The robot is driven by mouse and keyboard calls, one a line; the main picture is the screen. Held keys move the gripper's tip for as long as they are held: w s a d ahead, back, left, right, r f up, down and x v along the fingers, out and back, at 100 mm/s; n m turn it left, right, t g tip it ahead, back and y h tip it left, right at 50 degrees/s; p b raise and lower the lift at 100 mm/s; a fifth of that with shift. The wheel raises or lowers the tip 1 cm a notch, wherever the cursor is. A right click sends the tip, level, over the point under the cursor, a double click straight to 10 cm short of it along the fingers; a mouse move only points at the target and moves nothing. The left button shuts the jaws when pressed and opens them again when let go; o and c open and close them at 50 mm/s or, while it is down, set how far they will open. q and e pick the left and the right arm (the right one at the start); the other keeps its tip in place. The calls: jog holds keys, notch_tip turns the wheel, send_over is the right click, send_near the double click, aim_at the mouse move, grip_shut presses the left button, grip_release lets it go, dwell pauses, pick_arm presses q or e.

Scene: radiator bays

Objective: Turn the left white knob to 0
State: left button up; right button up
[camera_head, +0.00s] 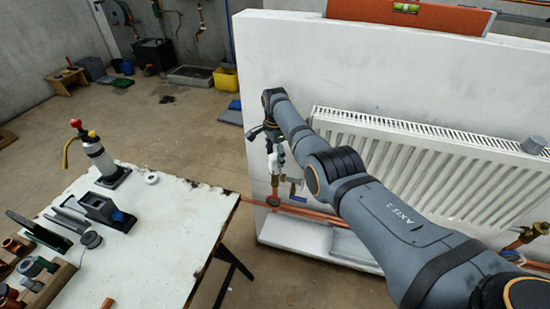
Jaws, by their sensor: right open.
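The white radiator (440,165) hangs on a white wall panel. A small white knob (277,159) shows at its left end, above a brass valve and a copper pipe. My right arm reaches across the radiator from the lower right. My right gripper (266,136) is open at the knob's upper side; whether it touches the knob cannot be told. The gripper and arm hide part of the knob and the radiator's left end. The knob's scale is too small to read. My left gripper is not in view.
Copper pipes (318,214) run below the radiator, with a brass valve (533,232) at the right. A grey cap (534,144) sits at the radiator's right end. An orange level (410,14) lies on the panel top. A white worktable (150,240) with tools stands left.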

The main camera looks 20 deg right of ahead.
aim_at(275, 156)
notch_tip(275, 156, up, 11)
jog(key=shift+f, duration=0.15)
dwell(0.4)
